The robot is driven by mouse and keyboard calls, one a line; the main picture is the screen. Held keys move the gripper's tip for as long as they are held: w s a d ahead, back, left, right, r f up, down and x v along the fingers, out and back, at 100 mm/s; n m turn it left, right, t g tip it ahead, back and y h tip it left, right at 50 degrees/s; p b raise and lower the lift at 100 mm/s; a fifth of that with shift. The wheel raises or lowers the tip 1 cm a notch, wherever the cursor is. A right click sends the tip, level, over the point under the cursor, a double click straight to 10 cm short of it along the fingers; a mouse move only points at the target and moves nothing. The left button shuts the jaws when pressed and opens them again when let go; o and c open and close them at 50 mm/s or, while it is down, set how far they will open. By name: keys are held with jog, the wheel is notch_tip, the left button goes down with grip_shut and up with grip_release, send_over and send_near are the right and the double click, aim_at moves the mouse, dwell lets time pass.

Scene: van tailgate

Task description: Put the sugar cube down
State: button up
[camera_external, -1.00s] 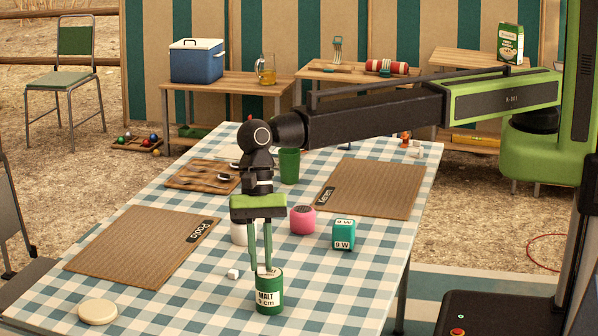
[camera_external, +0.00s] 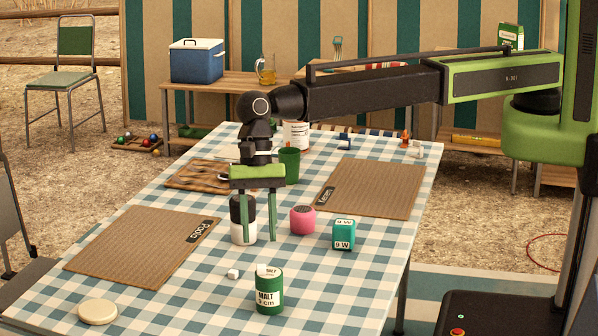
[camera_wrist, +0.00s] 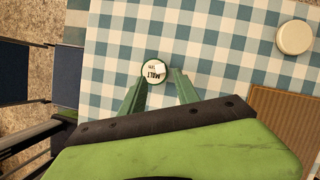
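My gripper (camera_external: 259,240) is open and empty, its two green fingers apart and pointing down above the table. In the wrist view, my gripper (camera_wrist: 158,78) has the green MALT can (camera_wrist: 155,72) below and between its fingertips. In the external view, the MALT can (camera_external: 269,297) stands upright in front of and below the fingers.
On the checked table stand a black-and-white container (camera_external: 243,232), a pink shaker (camera_external: 303,220), a teal 9 W box (camera_external: 344,235) and a green cup (camera_external: 289,164). Brown mats (camera_external: 135,249) lie left and right. A cream disc (camera_external: 97,312) is at front left.

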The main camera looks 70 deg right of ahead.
jog(key=p+v, duration=0.4)
jog(key=v, duration=0.2)
jog(key=shift+d+r, duration=0.1)
jog(key=w+d+f+n+t+h, duration=0.1)
jog(key=w+d+n, duration=0.15)
jog(key=d, duration=1.75)
jog(key=w+d+n+t+h, duration=0.15)
jog(key=d+n, duration=0.25)
jog(key=d, duration=1.5)
jog(key=s+d+n, duration=0.3)
jog(key=s+d, duration=0.1)
jog(key=d, duration=1)
jog(key=s+d+n+h, duration=0.1)
jog(key=s+d+n, duration=0.3)
jog(key=d, duration=1)
jog(key=shift+s+f+g, duration=0.35)
jog(key=shift+s+f, duration=0.05)
jog(key=shift+s, duration=0.1)
jog(key=shift+h, duration=0.25)
jog(key=shift+o, duration=0.6)
